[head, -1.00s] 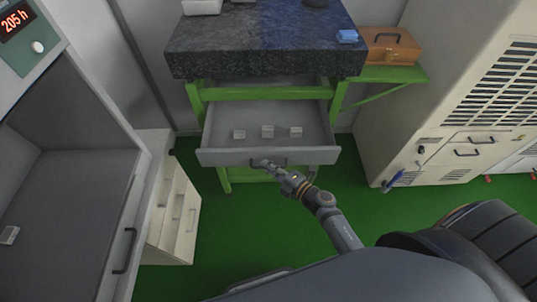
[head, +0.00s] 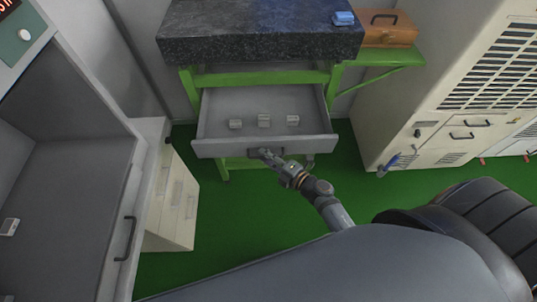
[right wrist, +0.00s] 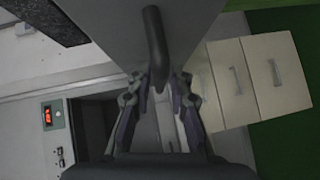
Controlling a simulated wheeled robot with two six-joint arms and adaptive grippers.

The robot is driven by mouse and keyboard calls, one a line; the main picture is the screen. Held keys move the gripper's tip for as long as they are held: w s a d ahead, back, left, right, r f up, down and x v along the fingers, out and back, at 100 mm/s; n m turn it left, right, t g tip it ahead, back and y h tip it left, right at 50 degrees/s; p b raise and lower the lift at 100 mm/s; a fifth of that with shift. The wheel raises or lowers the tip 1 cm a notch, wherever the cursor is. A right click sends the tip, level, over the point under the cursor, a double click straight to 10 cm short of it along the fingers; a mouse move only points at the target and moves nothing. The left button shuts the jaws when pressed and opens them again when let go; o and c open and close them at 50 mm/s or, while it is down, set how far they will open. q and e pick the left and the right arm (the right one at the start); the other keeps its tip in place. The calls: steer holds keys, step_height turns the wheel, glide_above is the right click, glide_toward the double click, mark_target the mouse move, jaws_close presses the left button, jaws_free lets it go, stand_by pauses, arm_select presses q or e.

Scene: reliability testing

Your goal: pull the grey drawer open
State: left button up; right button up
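The grey drawer (head: 215,150) is pulled out from under the dark stone-topped table, with its inside showing. My right gripper (head: 264,153) is at the dark handle on the drawer's front. In the right wrist view, the handle (right wrist: 155,40) runs down between the fingertips of the right gripper (right wrist: 160,80), which look closed around its end. Any contact is partly hidden. My left gripper is not in view.
The dark stone tabletop (head: 260,35) sits on a green frame. A blue item (head: 343,18) lies on it, beside a brown case (head: 388,30). A beige cabinet (head: 450,110) stands right, a white drawer unit (head: 172,205) left. Green floor (head: 235,210) is clear in front.

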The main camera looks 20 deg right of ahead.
steer(key=v, duration=1.2)
steer(key=shift+f, duration=0.1)
steer(key=s+d+f+m+g+h, duration=0.1)
steer(key=s+d+f+m+h, duration=0.2)
steer(key=f, duration=0.5)
steer(key=s+d+f+m+g+h, duration=0.1)
steer(key=d+f+m+g+h, duration=0.1)
steer(key=d+f+m, duration=0.45)
steer(key=s+d+f+m+g+h, duration=0.1)
steer(key=s+d+f+m+h, duration=0.15)
steer(key=f, duration=0.65)
steer(key=s+a+f+m+g, duration=0.1)
steer(key=s+f+m+g, duration=0.3)
steer(key=s+f, duration=0.3)
steer(key=s+a+f+m+g+h, duration=0.1)
steer(key=s+a+f+m+g, duration=0.1)
steer(key=s+f+m+g, duration=0.3)
steer(key=s+f+m, duration=0.1)
steer(key=s+f, duration=0.2)
steer(key=s, duration=0.4)
steer(key=shift+s+a+f, duration=0.2)
steer(key=shift+a, duration=0.05)
